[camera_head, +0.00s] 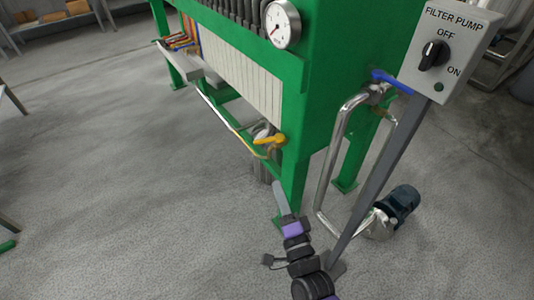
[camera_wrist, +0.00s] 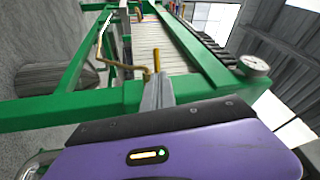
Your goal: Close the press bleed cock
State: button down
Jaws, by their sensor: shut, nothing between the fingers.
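A cock with a yellow lever (camera_head: 269,140) sits low at the near end of the green filter press (camera_head: 340,60) in the head view. Its lever lies roughly level, and a thin brass pipe bends below it. A second valve with a blue lever (camera_head: 391,81) sits on the steel pipe to the right. No label tells which one is the bleed cock. My gripper (camera_head: 279,187) is below the yellow lever and apart from it, fingers shut and empty. In the wrist view, my gripper (camera_wrist: 157,92) points at the press frame, and a brass pipe (camera_wrist: 156,58) shows just beyond the fingertips.
A green press leg (camera_head: 294,190) stands close to my gripper. A steel pipe loop (camera_head: 331,150), a pump motor (camera_head: 398,204) and a grey post with the filter pump switch box (camera_head: 449,50) are on the right.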

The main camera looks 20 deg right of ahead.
aim_at(266, 140)
jog(key=w+d+r+m+b, duration=0.1)
jog(key=w+m, duration=0.1)
jog(key=w, duration=1.1)
jog(key=shift+w+d+r+b, duration=0.15)
jog(key=shift+r+b, duration=0.2)
jog(key=shift+b, duration=0.05)
jog(key=shift+w+r+m+h+p, duration=0.1)
jog(key=shift+m+h+p, duration=0.2)
jog(key=shift+h+p, duration=0.1)
